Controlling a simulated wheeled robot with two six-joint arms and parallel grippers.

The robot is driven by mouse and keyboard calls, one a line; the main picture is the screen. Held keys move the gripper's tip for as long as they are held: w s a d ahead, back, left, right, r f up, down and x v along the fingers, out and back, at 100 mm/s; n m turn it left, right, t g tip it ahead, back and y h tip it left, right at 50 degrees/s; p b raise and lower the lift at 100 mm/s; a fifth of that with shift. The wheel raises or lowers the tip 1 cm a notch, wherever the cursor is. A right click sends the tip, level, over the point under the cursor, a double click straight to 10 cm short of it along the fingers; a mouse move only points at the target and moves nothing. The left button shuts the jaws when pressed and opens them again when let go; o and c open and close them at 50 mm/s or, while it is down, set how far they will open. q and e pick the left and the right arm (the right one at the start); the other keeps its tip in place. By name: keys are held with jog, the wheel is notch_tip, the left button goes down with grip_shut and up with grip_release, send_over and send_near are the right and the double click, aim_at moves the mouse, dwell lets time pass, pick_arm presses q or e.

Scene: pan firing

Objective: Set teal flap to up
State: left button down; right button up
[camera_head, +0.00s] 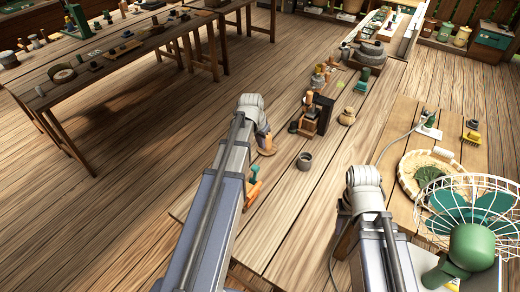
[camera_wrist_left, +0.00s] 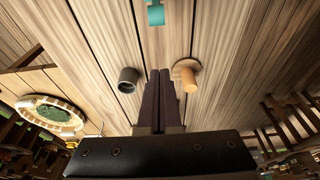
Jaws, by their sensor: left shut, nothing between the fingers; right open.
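A small teal piece (camera_wrist_left: 155,14), which looks like the flap, shows at the top edge of the left wrist view above the planks. Its full shape and tilt cannot be told. In the head view, an orange and green item (camera_head: 253,188) shows partly behind my left arm; I cannot tell if it is the same thing. My left gripper (camera_wrist_left: 160,76) is shut and empty, pointing at the tabletop between a dark cup (camera_wrist_left: 128,78) and an orange peg (camera_wrist_left: 187,72), apart from the teal piece. My right arm's wrist shows in the head view; its fingers are hidden.
The dark cup (camera_head: 304,161) stands on the wooden table beyond my left arm. A dark box-like fixture (camera_head: 318,113) stands farther back. A woven basket (camera_head: 408,172) and a caged fan (camera_head: 472,225) are at the right.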

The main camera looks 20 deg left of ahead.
aim_at(256, 166)
pick_arm(q)
jog(key=b+x, duration=0.9)
jog(key=x, duration=0.1)
jog(key=s, duration=0.4)
jog(key=shift+a+r, duration=0.25)
jog(key=shift+r, duration=0.1)
jog(key=shift+s, duration=0.1)
jog(key=shift+s+a+r+p, duration=0.15)
jog(key=shift+s+p, duration=0.15)
jog(key=shift+s, duration=0.2)
jog(key=shift+s+r+p, duration=0.2)
jog(key=shift+s+p, duration=0.05)
jog(key=shift+s, duration=0.3)
jog(key=shift+w, duration=0.1)
jog(key=shift+w+f, duration=0.1)
jog(key=shift+w, duration=0.05)
